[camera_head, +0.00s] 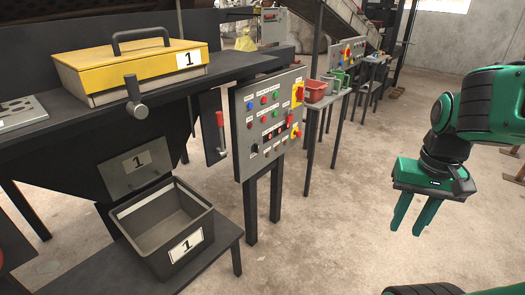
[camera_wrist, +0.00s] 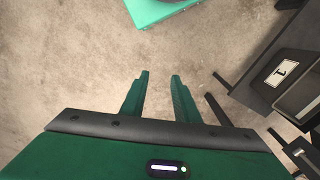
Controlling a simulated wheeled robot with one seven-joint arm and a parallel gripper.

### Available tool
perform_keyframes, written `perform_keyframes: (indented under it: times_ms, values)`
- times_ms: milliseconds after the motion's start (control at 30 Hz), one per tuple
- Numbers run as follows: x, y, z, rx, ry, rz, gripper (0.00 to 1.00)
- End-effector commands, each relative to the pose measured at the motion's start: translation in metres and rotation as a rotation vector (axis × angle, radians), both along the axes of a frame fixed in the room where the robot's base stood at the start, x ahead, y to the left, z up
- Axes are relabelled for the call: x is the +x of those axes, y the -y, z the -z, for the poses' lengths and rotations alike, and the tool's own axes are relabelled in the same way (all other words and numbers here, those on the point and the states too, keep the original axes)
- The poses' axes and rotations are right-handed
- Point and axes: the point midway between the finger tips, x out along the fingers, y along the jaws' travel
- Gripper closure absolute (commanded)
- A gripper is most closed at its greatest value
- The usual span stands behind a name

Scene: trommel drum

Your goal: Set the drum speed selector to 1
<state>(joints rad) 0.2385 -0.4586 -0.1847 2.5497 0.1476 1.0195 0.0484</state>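The grey control panel (camera_head: 242,128) stands on dark legs at the middle of the head view. It carries rows of coloured buttons, red-and-yellow switches at its right edge and a small dark knob (camera_head: 255,148) at lower left. The labels are too small to read, so I cannot tell which control is the drum speed selector or its setting. My gripper (camera_head: 405,230) hangs at the right of the head view, well apart from the panel, fingers pointing down. It is open and empty; the wrist view shows a gap between its fingers (camera_wrist: 160,76) over bare floor.
A yellow-lidded box (camera_head: 120,72) marked 1 sits on the dark machine at left. A grey bin (camera_head: 190,246) marked 1 stands on a low dark table below. A red container (camera_head: 316,91) and another panel stand behind. Concrete floor between panel and gripper is clear.

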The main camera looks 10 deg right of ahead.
Motion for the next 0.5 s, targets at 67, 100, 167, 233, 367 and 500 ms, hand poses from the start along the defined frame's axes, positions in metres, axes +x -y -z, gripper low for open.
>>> perform_keyframes:
  times_ms: [67,100,167,233,367,500]
  values:
    - [0.023,-0.003,0.006,-0.005,-0.001,0.012,0.72]
    - [0.037,-0.003,0.009,-0.007,0.005,0.023,0.72]
    - [0.06,-0.004,0.016,-0.005,0.015,0.042,0.72]
    - [0.087,-0.006,0.026,0.007,0.03,0.065,0.72]
    - [0.137,-0.013,0.049,0.05,0.057,0.113,0.72]
    - [0.187,-0.028,0.078,0.126,0.089,0.176,0.72]
